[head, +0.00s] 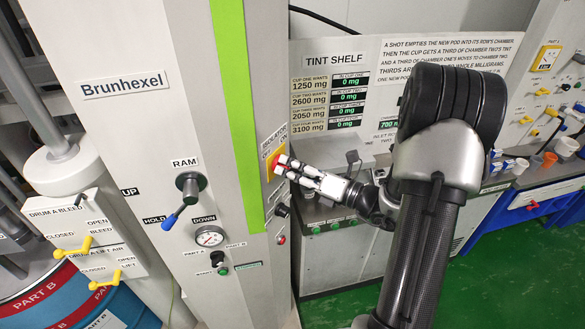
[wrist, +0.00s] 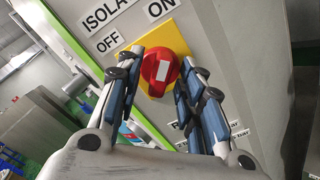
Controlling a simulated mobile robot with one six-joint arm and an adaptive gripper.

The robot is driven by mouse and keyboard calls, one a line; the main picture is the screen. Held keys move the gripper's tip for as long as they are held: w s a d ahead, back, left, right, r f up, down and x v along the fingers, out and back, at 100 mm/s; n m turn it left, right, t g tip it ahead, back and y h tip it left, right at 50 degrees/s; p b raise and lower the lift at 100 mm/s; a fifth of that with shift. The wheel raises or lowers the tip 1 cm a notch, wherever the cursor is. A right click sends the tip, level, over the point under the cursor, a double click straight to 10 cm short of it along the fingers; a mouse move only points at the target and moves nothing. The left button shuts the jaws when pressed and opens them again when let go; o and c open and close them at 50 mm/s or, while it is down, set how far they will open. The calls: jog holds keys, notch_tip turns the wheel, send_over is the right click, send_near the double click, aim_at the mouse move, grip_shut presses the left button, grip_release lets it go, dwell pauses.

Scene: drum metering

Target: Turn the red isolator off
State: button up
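The red isolator knob (wrist: 160,71) sits on a yellow plate (wrist: 167,36) in the wrist view, with OFF and ON labels above it. A white bar on the knob stands near upright in that picture. My gripper (wrist: 173,74) is open, with one finger at each side of the knob. The left finger overlaps the knob's left edge in view; I cannot tell whether either finger touches it. In the head view my gripper (head: 281,168) reaches the panel's right face from the right, hiding most of the knob. The yellow plate (head: 267,148) shows beside it.
The grey Brunhexel panel (head: 125,60) has a RAM lever (head: 178,214) and a gauge (head: 209,237) left of the isolator. A black knob (head: 282,210) sits below my gripper. A bench with green buttons (head: 335,226) stands behind my arm.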

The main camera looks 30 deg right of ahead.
grip_shut()
dwell(0.3)
jog(key=shift+n+b, duration=0.3)
jog(key=n+b, duration=1.7)
jog(key=b, duration=0.1)
jog(key=shift+b, duration=0.3)
jog(key=shift+n, duration=0.3)
grip_release()
